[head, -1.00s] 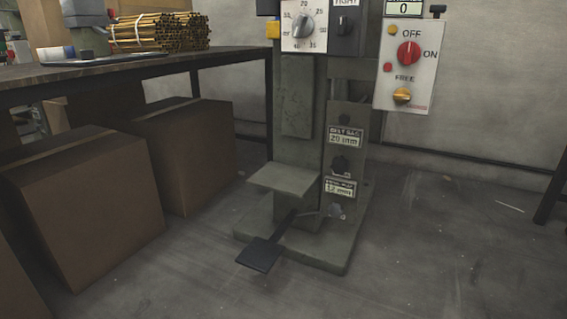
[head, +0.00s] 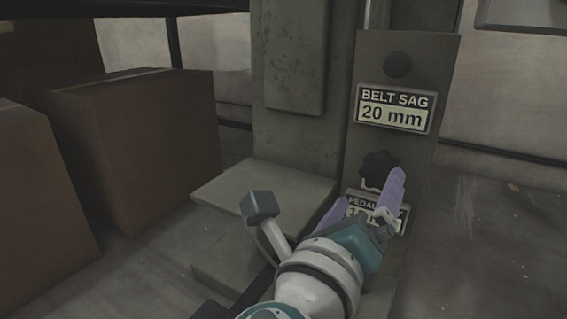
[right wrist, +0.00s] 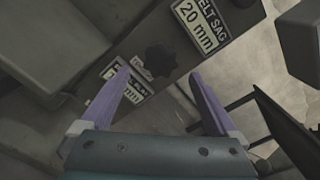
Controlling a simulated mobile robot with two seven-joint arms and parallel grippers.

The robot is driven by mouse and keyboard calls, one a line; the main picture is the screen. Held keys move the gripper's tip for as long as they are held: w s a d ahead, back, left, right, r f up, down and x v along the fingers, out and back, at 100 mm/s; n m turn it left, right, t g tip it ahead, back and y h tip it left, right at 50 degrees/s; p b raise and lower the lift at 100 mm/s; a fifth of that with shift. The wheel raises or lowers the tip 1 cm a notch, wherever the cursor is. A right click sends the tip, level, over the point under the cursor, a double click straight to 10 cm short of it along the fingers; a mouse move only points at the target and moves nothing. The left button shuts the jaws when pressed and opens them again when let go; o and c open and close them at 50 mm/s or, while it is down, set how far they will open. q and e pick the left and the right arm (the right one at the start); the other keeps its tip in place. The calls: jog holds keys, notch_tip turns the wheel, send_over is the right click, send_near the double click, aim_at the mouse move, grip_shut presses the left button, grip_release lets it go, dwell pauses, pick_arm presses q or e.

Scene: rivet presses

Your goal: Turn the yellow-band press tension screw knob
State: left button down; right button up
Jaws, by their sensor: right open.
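The dark lobed knob (head: 378,168) sits on the grey press's side plate, between the BELT SAG 20 mm label (head: 394,108) and the partly covered PEDAL label (head: 362,205). My right gripper (head: 370,188) is open, its purple fingers pointing toward the knob from below and in front. In the right wrist view the knob (right wrist: 160,61) lies just beyond and between the open fingertips (right wrist: 159,77), with nothing held. Whether a fingertip touches it I cannot tell. No yellow band is visible now. My left gripper is out of view.
The press column (head: 295,60) rises just left of the knob, with a flat ledge (head: 255,190) low in front. A plain round dark knob (head: 397,65) is above the upper label. Cardboard boxes (head: 140,150) stand at left. Floor to the right (head: 490,240) is clear.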

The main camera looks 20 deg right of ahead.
aim_at(379, 174)
jog(key=shift+w+d+f+b, duration=0.2)
jog(key=shift+w+d+b, duration=0.1)
jog(key=shift+d+b, duration=0.25)
jog(key=shift+w+d+f+b, duration=0.25)
jog(key=shift+d+b, duration=0.15)
jog(key=shift+d, duration=0.1)
jog(key=x, duration=0.1)
jog(key=b+x, duration=0.1)
jog(key=x, duration=0.1)
jog(key=b+x, duration=0.1)
jog(key=x, duration=0.1)
jog(key=shift+w+r, duration=0.1)
jog(key=shift+r, duration=0.25)
jog(key=shift+w+d+r+b, duration=0.1)
jog(key=shift+w+d+b, duration=0.15)
jog(key=shift+w+b, duration=0.05)
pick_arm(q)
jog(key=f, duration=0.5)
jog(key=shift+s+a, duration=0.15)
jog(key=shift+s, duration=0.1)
pick_arm(e)
jog(key=shift+s, duration=0.1)
jog(key=shift+a, duration=0.1)
jog(key=shift+c, duration=0.2)
jog(key=c, duration=0.4)
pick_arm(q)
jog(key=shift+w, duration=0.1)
pick_arm(e)
jog(key=c, duration=0.9)
